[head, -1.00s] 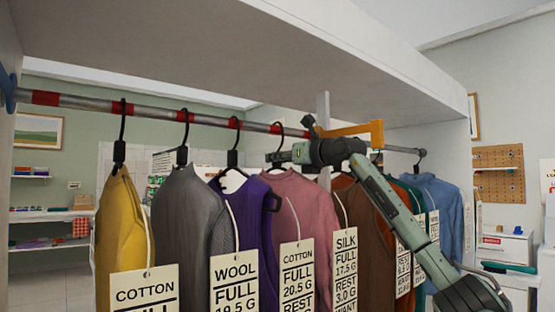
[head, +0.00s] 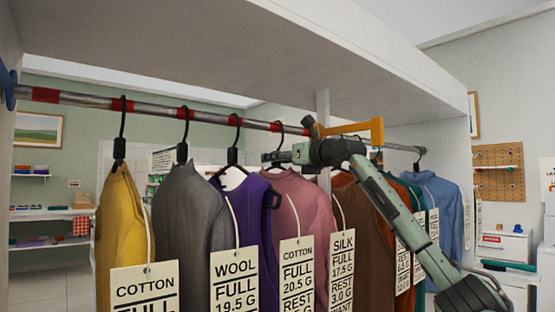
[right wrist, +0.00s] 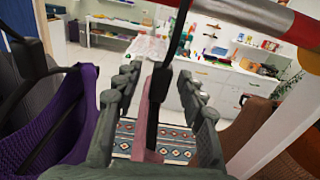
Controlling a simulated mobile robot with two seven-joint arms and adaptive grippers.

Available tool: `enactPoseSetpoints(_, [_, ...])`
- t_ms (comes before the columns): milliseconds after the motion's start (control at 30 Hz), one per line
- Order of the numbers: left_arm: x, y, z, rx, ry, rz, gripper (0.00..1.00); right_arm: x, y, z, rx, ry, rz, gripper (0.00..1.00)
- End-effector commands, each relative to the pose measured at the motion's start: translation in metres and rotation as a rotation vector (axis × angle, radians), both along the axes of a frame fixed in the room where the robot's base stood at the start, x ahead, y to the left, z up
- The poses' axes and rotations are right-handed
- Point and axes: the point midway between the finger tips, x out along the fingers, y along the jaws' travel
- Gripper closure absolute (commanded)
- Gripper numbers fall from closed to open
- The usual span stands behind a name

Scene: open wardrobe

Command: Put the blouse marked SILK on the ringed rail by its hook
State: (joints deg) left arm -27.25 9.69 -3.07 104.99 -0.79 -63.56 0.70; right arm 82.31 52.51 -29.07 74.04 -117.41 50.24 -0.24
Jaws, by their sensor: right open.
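The tag marked SILK (head: 342,262) hangs by a string at the pink blouse (head: 291,208). The blouse's black hook (head: 280,127) is at the red-banded rail (head: 150,107), left of the upright divider. My right gripper (head: 274,157) is at the hanger's neck, just under the hook. In the right wrist view its fingers (right wrist: 158,98) are open, one each side of the black neck. A strip of pink (right wrist: 148,122) shows below between them. My left gripper is in no view.
Yellow (head: 120,225), grey (head: 185,215) and purple (head: 250,205) garments hang close on the left. Brown, green and blue (head: 440,205) garments hang right of the divider (head: 323,105). An orange bracket (head: 376,131) juts out near my right arm. A shelf panel (head: 290,50) lies overhead.

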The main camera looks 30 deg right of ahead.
Motion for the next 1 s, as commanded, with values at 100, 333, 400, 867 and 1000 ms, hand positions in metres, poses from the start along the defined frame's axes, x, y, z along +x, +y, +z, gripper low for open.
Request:
enactPoseSetpoints(100, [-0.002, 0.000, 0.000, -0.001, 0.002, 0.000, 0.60, 0.000, 0.000, -0.001, 0.000, 0.002, 0.000, 0.60])
enactPoseSetpoints(333, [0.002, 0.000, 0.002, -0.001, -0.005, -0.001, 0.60, -0.020, -0.004, 0.000, -0.003, 0.000, -0.002, 0.60])
enactPoseSetpoints(400, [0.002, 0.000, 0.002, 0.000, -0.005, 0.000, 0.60, -0.034, -0.005, 0.000, -0.004, 0.000, -0.002, 0.60])
enactPoseSetpoints(867, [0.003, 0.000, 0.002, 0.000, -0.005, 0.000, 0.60, -0.113, -0.013, 0.001, 0.000, 0.001, -0.002, 0.60])
enactPoseSetpoints(1000, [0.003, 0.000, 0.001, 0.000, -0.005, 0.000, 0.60, -0.120, -0.013, 0.002, 0.000, 0.000, 0.000, 0.60])
